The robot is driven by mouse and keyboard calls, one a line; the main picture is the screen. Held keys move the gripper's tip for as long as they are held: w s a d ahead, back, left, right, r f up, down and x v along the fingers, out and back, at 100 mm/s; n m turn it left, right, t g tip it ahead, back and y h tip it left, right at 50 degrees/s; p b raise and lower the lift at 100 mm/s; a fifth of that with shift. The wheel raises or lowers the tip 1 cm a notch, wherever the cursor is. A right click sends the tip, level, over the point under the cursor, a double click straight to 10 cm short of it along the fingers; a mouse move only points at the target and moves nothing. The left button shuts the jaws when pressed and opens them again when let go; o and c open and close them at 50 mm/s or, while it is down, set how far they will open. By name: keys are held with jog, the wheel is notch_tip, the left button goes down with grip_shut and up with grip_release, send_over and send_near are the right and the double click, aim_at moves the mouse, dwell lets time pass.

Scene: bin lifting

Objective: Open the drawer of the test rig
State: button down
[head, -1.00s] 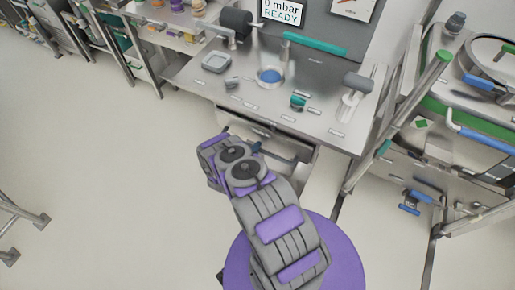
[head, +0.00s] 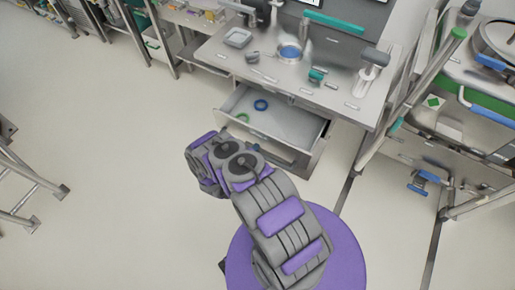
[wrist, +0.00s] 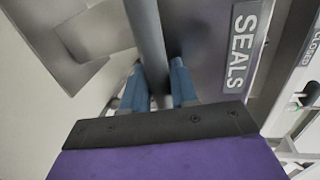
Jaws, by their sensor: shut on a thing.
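The test rig (head: 232,60) is a steel bench in the head view. Its drawer (head: 295,120) stands pulled out below the worktop. A blue ring (head: 260,105) and a green ring (head: 243,117) lie inside it. In the wrist view the drawer front carries a "SEALS" label (wrist: 243,45). My gripper (wrist: 160,78), with blue fingers, is shut on the drawer's grey bar handle (wrist: 146,30), one finger on each side. In the head view my arm hides most of the grip.
A steel frame with a blue-handled valve (head: 425,180) stands close on the right. Metal legs (head: 30,190) stand at far left. The floor (head: 110,130) left of my arm is clear.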

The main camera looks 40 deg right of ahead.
jog(key=shift+s+a+f, duration=0.1)
jog(key=shift+s+a, duration=0.05)
jog(key=shift+a, duration=0.35)
jog(key=shift+s+a, duration=0.15)
jog(key=shift+a, duration=0.3)
jog(key=c, duration=1.3)
grip_release()
jog(key=shift+d+f, duration=0.1)
jog(key=shift+d, duration=0.2)
jog(key=shift+o, duration=1.4)
jog(key=shift+d, duration=0.3)
jog(key=p+v, duration=0.2)
jog(key=v, duration=1.5)
jog(key=shift+a, duration=0.3)
jog(key=shift+w+a, duration=0.1)
jog(key=shift+a, duration=0.1)
